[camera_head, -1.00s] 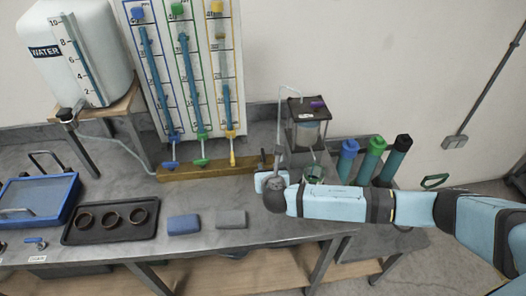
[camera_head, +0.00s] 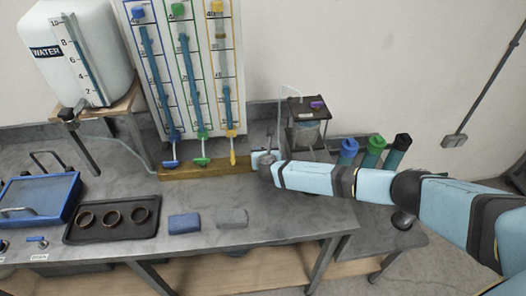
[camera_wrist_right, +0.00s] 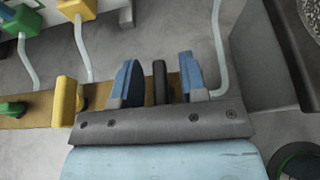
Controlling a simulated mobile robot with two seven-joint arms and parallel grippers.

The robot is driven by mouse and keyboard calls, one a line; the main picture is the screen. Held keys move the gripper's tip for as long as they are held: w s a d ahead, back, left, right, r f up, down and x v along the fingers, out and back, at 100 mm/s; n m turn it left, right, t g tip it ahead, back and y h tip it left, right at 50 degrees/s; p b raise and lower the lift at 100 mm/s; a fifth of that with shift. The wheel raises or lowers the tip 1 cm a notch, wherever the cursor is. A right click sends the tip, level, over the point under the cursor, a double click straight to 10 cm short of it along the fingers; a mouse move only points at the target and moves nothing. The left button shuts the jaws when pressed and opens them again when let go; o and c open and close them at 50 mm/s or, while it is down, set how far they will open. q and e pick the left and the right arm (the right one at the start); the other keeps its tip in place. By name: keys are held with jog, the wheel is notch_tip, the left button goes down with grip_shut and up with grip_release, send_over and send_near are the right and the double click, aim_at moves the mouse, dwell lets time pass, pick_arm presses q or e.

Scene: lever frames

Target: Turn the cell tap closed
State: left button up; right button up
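The wooden tap bar (camera_head: 205,170) runs along the foot of the tube board. It carries a blue tap (camera_head: 171,163), a green tap (camera_head: 201,161) and a yellow tap (camera_head: 233,159). In the right wrist view a black lever (camera_wrist_right: 160,88) stands on the bar, right of the yellow tap; I take it for the cell tap. My right gripper (camera_wrist_right: 158,68) is open, with its two blue fingers on either side of this lever and visible gaps to it. In the head view my right gripper (camera_head: 262,157) hides the lever. My left gripper is not in view.
A water tank (camera_head: 85,50) stands at the left. A blue-framed tray (camera_head: 38,198), a dark tray with rings (camera_head: 112,235) and two blocks lie in front. A small dark stand (camera_head: 307,108) and several capped cylinders (camera_head: 372,152) are at the right, near my arm.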

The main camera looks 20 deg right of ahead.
jog(key=shift+c, duration=0.4)
grip_shut()
